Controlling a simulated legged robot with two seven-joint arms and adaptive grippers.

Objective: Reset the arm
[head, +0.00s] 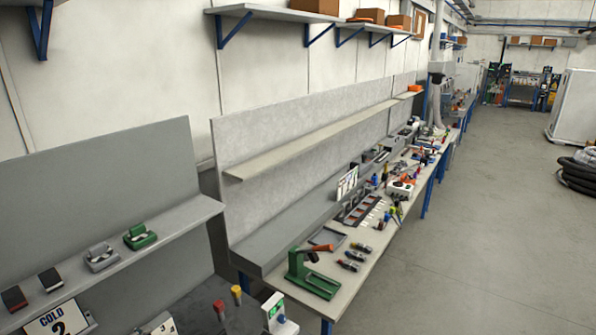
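Neither of my grippers and no part of my arms shows in the head view. At the lower left a grey panel (95,190) carries a shelf (120,258). On this shelf sit a green device (139,236), a grey device (101,257) and two small dark blocks, one with a red face (15,298) and one black (50,279). Below the shelf is a sign reading "COLD 2" (58,320). At the bottom edge stand a red-topped handle (219,310), a yellow-topped handle (237,294) and a white device with a green face (277,315).
A long workbench (370,265) runs along the wall into the distance. It holds a green press (312,275) and many small tools. Wall shelves (290,13) carry cardboard boxes (315,6). The grey floor (480,240) on the right is clear up to a coiled black hose (578,172).

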